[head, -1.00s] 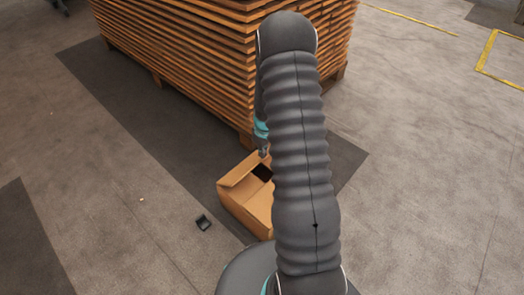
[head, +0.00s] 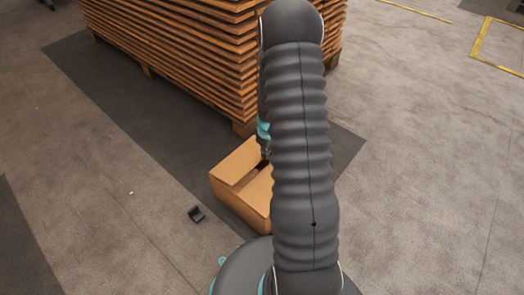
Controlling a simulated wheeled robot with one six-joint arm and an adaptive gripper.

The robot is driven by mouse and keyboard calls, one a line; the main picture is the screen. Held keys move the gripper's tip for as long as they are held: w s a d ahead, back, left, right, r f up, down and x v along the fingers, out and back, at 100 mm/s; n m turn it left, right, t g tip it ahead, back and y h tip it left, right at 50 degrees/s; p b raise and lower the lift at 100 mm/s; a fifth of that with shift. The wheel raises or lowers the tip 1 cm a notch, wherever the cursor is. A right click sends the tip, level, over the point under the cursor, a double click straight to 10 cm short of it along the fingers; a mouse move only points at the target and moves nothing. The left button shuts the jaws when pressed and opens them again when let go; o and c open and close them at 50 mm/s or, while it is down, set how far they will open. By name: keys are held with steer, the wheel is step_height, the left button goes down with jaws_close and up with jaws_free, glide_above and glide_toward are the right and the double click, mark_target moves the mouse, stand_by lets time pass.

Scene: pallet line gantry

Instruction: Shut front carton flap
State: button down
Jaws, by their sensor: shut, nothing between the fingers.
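A brown cardboard carton (head: 236,202) sits on the floor, its right part hidden behind my arm. Its far-left flap (head: 235,162) lies angled over the top. Another top panel (head: 258,190) covers the near side, and a narrow dark gap shows between the two. My gripper (head: 264,156) is shut and empty, pointing down at the far flap's right end by the gap. It is small and partly covered by my arm, so I cannot tell whether it touches the cardboard.
A tall stack of wooden boards (head: 190,50) stands just behind the carton. A small black piece (head: 196,214) lies on the floor left of the carton. Open floor (head: 420,170) spreads to the right, with yellow lines far off.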

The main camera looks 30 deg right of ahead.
steer(key=shift+s+d+f+b, duration=0.1)
steer(key=shift+s+f+b, duration=0.2)
steer(key=shift+f+b, duration=0.3)
steer(key=shift+s+d+f+b, duration=0.1)
steer(key=shift+s+f+b, duration=0.2)
steer(key=shift+f, duration=0.4)
steer(key=shift+r, duration=0.1)
